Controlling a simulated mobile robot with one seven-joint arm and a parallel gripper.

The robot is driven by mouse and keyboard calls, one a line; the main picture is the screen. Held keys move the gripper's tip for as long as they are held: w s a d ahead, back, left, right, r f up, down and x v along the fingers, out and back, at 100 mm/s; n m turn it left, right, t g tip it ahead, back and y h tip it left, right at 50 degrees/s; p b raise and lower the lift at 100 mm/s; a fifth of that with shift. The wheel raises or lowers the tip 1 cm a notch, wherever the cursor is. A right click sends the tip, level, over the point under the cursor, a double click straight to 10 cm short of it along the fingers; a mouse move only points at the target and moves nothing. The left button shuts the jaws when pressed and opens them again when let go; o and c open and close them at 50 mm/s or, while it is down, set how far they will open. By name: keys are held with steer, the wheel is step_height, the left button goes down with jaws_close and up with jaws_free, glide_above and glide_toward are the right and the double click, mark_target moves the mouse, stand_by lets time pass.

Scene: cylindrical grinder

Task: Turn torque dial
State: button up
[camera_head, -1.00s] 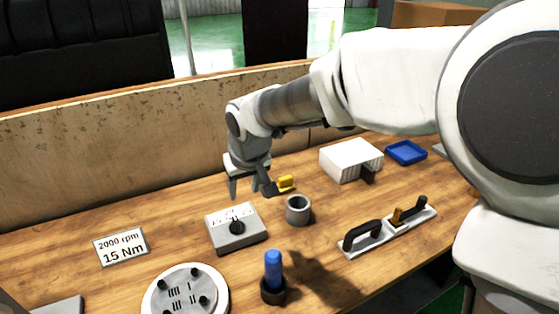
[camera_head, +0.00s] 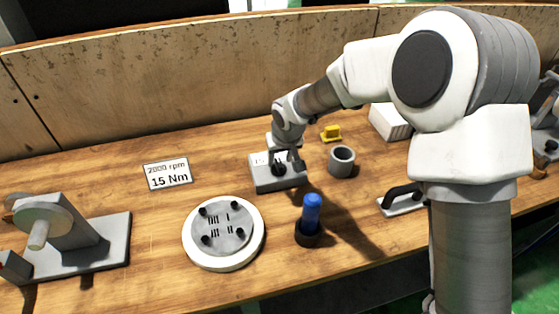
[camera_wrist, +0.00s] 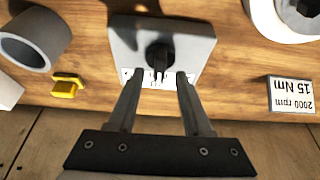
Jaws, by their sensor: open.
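The torque dial is a black knob (camera_wrist: 160,56) on a small grey box (camera_wrist: 196,50) with a white scale plate. In the head view the box (camera_head: 262,184) stands on the wooden table, with the dial (camera_head: 278,169) partly behind my fingers. My gripper (camera_wrist: 160,76) is open above the box. Its two fingers point at the dial from either side in the wrist view, with nothing between them but the view of the dial and scale. In the head view my gripper (camera_head: 286,162) is right over the box. I cannot tell whether the fingers touch the dial.
A sign (camera_head: 168,174) reads "2000 rpm 15 Nm". A grey ring (camera_head: 341,161) and yellow piece (camera_head: 331,133) lie right of the box. A blue-handled tool (camera_head: 312,214) and round white plate (camera_head: 250,255) stand in front. A wooden wall (camera_head: 200,80) runs behind.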

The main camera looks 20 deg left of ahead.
steer(key=shift+x, duration=1.1)
steer(key=shift+d, duration=0.1)
jaws_close()
